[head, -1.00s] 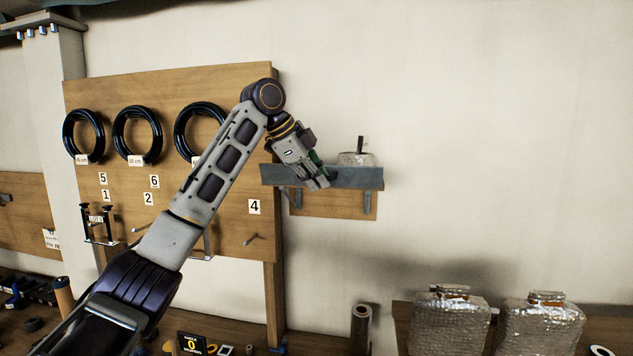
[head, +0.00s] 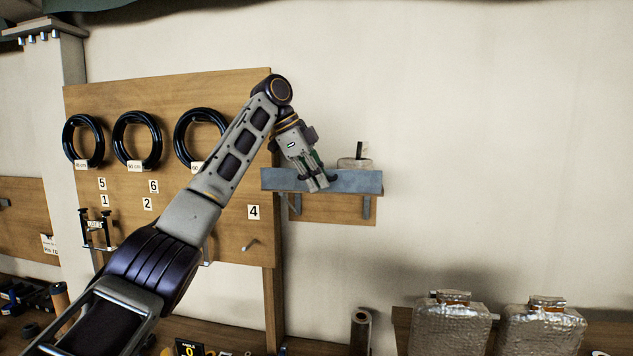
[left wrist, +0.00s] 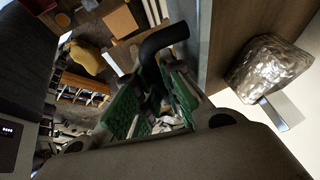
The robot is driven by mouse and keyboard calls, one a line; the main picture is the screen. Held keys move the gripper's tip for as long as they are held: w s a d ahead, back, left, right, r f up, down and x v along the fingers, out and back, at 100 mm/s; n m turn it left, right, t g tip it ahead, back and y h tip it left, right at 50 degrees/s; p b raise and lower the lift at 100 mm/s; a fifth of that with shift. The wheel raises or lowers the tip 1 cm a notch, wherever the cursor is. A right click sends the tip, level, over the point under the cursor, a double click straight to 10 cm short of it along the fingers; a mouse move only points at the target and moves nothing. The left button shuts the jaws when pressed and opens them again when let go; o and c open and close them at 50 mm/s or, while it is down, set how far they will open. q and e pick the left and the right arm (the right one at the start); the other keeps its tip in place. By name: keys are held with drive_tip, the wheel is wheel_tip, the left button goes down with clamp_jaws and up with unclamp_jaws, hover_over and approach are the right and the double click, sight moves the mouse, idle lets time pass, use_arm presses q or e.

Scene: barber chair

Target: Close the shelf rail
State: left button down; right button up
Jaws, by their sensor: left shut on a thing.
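The shelf rail (head: 355,182) is a long blue-grey bar along the front of a small wooden wall shelf (head: 340,209). In the left wrist view the rail (left wrist: 204,35) is a grey strip right of the fingers. My left gripper (head: 316,186) points down at the rail's front, left of its middle. In the left wrist view its green-padded fingers (left wrist: 152,100) are closed around a curved black handle (left wrist: 166,40); the part between the pads is mostly hidden. My right gripper is in neither view.
A silvery wrapped package (head: 354,163) sits on the shelf behind the rail; it also shows in the left wrist view (left wrist: 268,68). A pegboard (head: 180,90) with black coils stands left. Foil-wrapped packages (head: 450,328) stand below right. The wall right of the shelf is clear.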

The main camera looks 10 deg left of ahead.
use_arm(q)
drive_tip(key=shift+w+r+g, duration=0.15)
drive_tip(key=shift+g, duration=0.25)
idle(0.6)
drive_tip(key=c, duration=1.8)
unclamp_jaws()
drive_tip(key=shift+w, duration=0.1)
drive_tip(key=shift+r, duration=0.1)
drive_tip(key=shift+a+r, duration=0.1)
drive_tip(key=shift+v, duration=2.2)
drive_tip(key=shift+a+r, duration=0.15)
drive_tip(key=shift+a, duration=0.1)
drive_tip(key=s+a, duration=0.1)
drive_tip(key=a, duration=0.2)
drive_tip(key=s+a, duration=0.1)
drive_tip(key=a, duration=0.3)
drive_tip(key=s+a, duration=0.2)
drive_tip(key=a, duration=0.2)
drive_tip(key=shift+s, duration=0.15)
